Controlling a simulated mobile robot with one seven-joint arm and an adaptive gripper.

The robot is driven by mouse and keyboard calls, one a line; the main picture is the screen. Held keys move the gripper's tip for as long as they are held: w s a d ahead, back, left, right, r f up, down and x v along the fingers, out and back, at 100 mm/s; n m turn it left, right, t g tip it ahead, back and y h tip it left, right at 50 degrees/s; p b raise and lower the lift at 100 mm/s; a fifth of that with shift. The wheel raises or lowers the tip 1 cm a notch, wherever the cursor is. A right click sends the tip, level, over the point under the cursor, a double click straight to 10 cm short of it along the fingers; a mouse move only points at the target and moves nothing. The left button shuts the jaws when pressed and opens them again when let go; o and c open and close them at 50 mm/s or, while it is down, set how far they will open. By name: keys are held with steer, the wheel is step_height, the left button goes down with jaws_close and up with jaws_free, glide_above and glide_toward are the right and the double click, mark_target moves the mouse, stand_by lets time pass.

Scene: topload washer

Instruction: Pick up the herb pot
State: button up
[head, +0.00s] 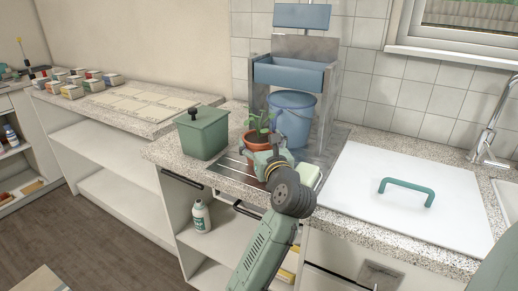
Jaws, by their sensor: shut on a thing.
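The herb pot (254,141) is a terracotta pot with a green leafy plant, in the head view near the middle of the counter. My gripper (262,158) is at the near side of the pot and is shut on it. The gripper and wrist hide much of the pot's lower part. The pot looks upright, over or on the wire rack area at the counter's front edge; I cannot tell whether it touches the surface.
A green lidded box (204,134) stands left of the pot. A blue bucket (292,120) stands close behind right, under a blue basin (288,73). A white board (370,205) with a green handle (406,190) lies to the right. Small boxes (88,83) sit far left.

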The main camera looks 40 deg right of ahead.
steer(key=c, duration=0.5)
steer(key=shift+c, duration=0.2)
steer(key=shift+r, duration=0.15)
